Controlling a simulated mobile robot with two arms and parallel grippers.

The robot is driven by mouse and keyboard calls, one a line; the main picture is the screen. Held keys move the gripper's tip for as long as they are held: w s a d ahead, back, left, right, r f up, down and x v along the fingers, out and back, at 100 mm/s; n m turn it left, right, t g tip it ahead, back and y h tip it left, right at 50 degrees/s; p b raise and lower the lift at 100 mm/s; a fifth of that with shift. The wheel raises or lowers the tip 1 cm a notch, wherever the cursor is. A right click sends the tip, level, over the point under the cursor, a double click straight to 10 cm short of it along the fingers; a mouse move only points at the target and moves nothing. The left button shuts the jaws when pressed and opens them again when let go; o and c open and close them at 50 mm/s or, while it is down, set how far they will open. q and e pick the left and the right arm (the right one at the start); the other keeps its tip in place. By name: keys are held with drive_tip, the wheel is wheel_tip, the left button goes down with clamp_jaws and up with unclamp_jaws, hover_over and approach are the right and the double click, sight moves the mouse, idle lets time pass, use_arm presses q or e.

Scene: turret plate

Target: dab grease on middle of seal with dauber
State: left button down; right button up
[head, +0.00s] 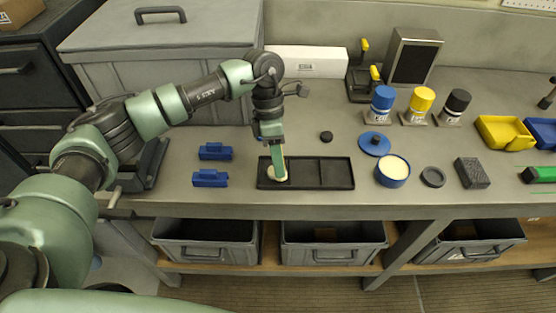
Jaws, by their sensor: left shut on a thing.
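An open blue tin of cream-coloured grease (393,168) stands right of the tray. A flat black ring (433,177), which may be the seal, lies right of the tin, apart from the dauber. My right gripper is not in view.
A blue lid (374,144) and a small black disc (326,137) lie behind the tray. Two blue blocks (211,178) lie to its left. A dark rough block (472,173) lies right of the ring. Blue, yellow and black capped bottles (419,105) stand at the back.

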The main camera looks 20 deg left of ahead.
use_arm(q)
wheel_tip(320, 180, up, 2)
drive_tip(key=shift+r, duration=0.2)
drive_tip(key=shift+d+p+v, duration=0.2)
drive_tip(key=shift+p+v, duration=0.5)
drive_tip(key=shift+v, duration=0.25)
drive_tip(key=shift+r, duration=0.4)
drive_tip(key=shift+r+p, duration=0.5)
drive_tip(key=shift+r, duration=0.95)
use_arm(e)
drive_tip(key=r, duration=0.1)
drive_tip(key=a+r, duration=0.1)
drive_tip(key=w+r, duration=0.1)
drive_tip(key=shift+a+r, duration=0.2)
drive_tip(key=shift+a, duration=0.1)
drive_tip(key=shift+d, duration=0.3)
